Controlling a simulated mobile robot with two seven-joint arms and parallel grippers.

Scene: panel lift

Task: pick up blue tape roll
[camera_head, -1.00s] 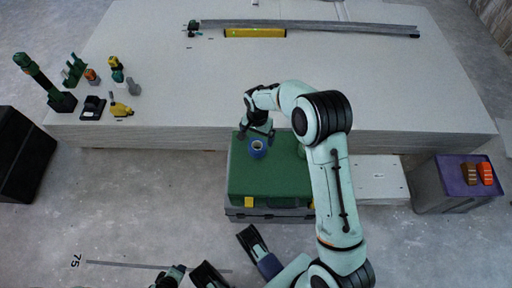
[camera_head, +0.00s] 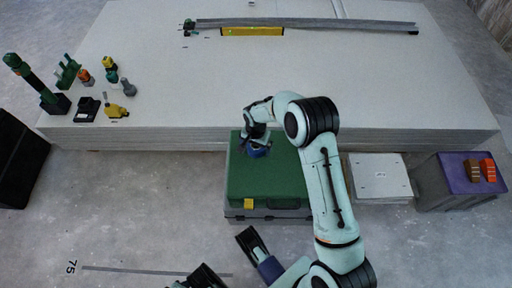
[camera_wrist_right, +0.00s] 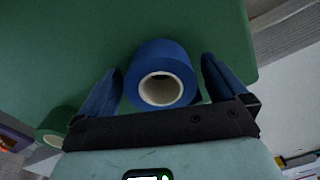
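The blue tape roll (camera_head: 259,152) lies on the green lid of a case (camera_head: 265,183) in front of the panel stack. My right gripper (camera_head: 256,146) is right over it in the head view and partly hides it. In the right wrist view the roll (camera_wrist_right: 161,76) shows its white core and sits between the two open fingers of my right gripper (camera_wrist_right: 161,92), with a gap on each side.
A stack of pale panels (camera_head: 330,80) fills the back, with a yellow level (camera_head: 252,31) and grey rails (camera_head: 310,25) on it. Several tools stand at its left end. A purple-topped box (camera_head: 455,172) stands right.

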